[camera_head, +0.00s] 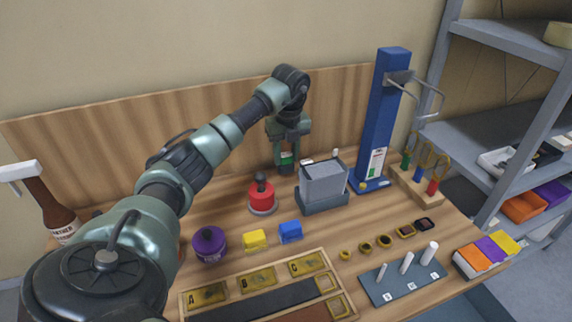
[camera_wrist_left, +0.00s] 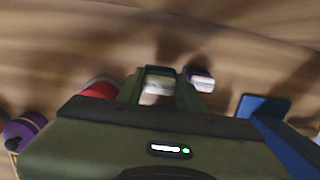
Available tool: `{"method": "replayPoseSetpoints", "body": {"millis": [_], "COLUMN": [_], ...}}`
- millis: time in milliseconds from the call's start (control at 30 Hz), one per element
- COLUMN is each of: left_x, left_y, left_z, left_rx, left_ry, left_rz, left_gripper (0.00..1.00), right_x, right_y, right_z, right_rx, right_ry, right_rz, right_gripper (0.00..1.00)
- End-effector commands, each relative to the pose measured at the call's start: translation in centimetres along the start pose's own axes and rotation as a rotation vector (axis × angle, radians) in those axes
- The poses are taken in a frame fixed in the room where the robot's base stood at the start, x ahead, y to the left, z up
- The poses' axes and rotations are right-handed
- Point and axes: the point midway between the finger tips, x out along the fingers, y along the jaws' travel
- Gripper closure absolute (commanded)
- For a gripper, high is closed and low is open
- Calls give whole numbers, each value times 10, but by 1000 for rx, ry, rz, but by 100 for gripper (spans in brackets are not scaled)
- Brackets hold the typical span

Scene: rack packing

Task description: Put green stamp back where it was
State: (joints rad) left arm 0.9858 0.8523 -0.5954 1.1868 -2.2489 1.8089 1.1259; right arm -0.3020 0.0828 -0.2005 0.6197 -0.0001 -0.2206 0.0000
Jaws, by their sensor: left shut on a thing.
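My left gripper (camera_head: 286,163) reaches down near the back of the bench, left of the grey box, and its fingers also show in the left wrist view (camera_wrist_left: 158,86). It is shut on a small stamp (camera_wrist_left: 156,91) with a pale top. The fingers hide most of this stamp, and I cannot make out its green colour clearly. A similar small stamp (camera_wrist_left: 200,79), pale with a purple edge, stands just right of the gripper in the wrist view. I cannot tell whether the held stamp touches the bench. My right gripper is not in view.
A red round-based stamp (camera_head: 262,198) stands left of the grey box (camera_head: 323,185). A purple tin (camera_head: 209,243), yellow block (camera_head: 254,240) and blue block (camera_head: 290,232) sit in front. A tall blue stand (camera_head: 383,115) rises to the right. A wooden backboard (camera_head: 150,135) closes the rear.

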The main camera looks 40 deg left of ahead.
Motion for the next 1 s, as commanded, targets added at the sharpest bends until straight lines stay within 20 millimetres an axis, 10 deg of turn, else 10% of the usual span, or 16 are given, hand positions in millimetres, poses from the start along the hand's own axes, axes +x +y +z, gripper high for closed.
{"method": "replayPoseSetpoints", "body": {"millis": [667,700,733,1000], "left_x": [44,43,43,43], "left_y": [0,0,0,0], "left_z": [-6,-6,-6,-6], "left_rx": [1,1,1,1], "left_ry": [1,1,1,1], "left_rz": [1,1,1,1], "left_gripper": [90,53,45,42], "right_x": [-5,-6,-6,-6], "right_y": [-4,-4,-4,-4], "right_z": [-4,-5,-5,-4], "right_rx": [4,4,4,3], "right_ry": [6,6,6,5], "right_rz": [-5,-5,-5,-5], "right_gripper": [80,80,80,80]}}
